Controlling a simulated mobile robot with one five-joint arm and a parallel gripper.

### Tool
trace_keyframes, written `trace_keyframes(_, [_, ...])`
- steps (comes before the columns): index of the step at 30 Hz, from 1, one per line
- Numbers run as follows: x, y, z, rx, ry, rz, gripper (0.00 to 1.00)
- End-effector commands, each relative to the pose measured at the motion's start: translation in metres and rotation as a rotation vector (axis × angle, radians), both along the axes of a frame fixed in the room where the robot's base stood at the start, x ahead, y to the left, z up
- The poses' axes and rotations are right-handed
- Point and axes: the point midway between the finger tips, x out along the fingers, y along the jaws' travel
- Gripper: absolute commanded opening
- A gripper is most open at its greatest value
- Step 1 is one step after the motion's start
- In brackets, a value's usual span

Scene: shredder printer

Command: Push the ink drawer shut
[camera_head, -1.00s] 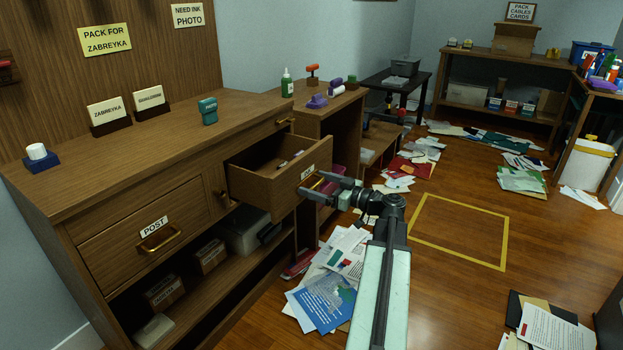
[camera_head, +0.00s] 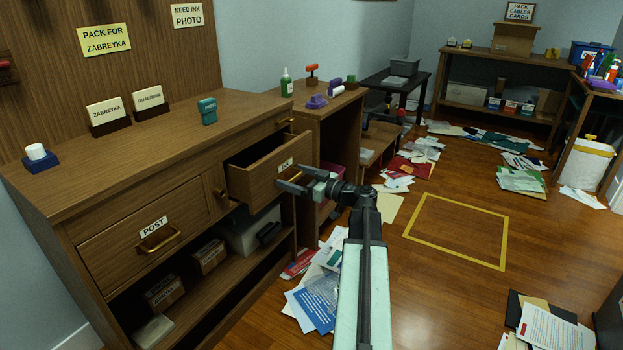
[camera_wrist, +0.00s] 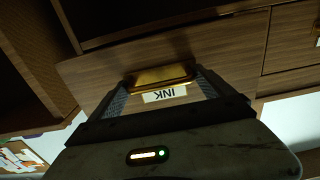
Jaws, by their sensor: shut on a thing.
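The ink drawer (camera_head: 262,192) is wooden and partly open, sticking out of the right part of the long wooden cabinet. Its dark inside shows from above. Its front carries a white label, which reads INK upside down in the wrist view (camera_wrist: 165,94). My gripper (camera_head: 290,177) is at the drawer front, shut on the brass handle (camera_wrist: 158,76). In the wrist view its two fingers stand at either end of the handle.
The cabinet top (camera_head: 150,150) holds a teal stamp (camera_head: 207,111) and name cards. A closed drawer labelled POST (camera_head: 125,232) is to the left. Papers (camera_head: 318,295) lie on the floor below. A yellow-taped square (camera_head: 455,231) of floor is clear.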

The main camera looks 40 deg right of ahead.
Motion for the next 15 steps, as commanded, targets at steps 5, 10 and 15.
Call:
trace_keyframes(5, [0.015, 0.003, 0.0, 0.0, -0.001, -0.001, 0.35])
trace_keyframes(10, [0.028, 0.006, 0.0, 0.0, -0.001, 0.0, 0.35])
trace_keyframes(15, [0.042, 0.009, 0.0, 0.0, -0.001, -0.001, 0.35])
